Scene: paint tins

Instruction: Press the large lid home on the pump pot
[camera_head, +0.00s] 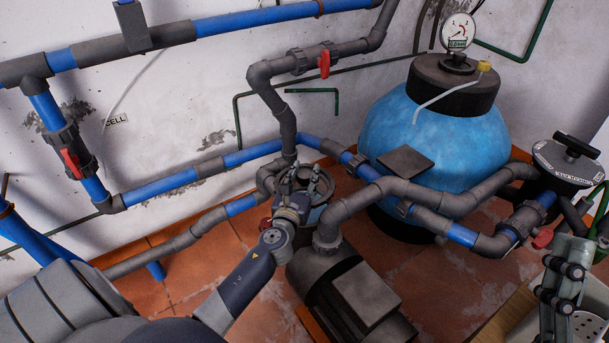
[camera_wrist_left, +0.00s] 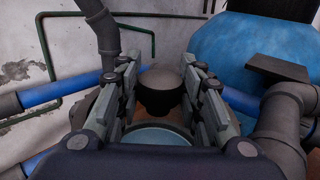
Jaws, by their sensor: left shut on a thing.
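My left gripper (camera_head: 304,178) reaches over the pump pot (camera_head: 319,214), just behind the pump motor. In the left wrist view its two fingers (camera_wrist_left: 160,88) stand apart on either side of a dark round piece with a grey top (camera_wrist_left: 160,77), which I take to be part of the large lid. A pale blue round surface (camera_wrist_left: 156,136) shows below it, partly hidden by the gripper. Whether the lid is seated or tilted cannot be told. My right gripper (camera_head: 562,283) is at the lower right, away from the pot; its opening is unclear.
A dark pump motor (camera_head: 352,295) stands in front of the pot. Grey and blue pipes (camera_head: 385,190) run close on its right and behind it. A big blue tank (camera_head: 435,135) with a gauge (camera_head: 458,31) stands behind right. A white perforated tray (camera_head: 590,325) lies near my right gripper.

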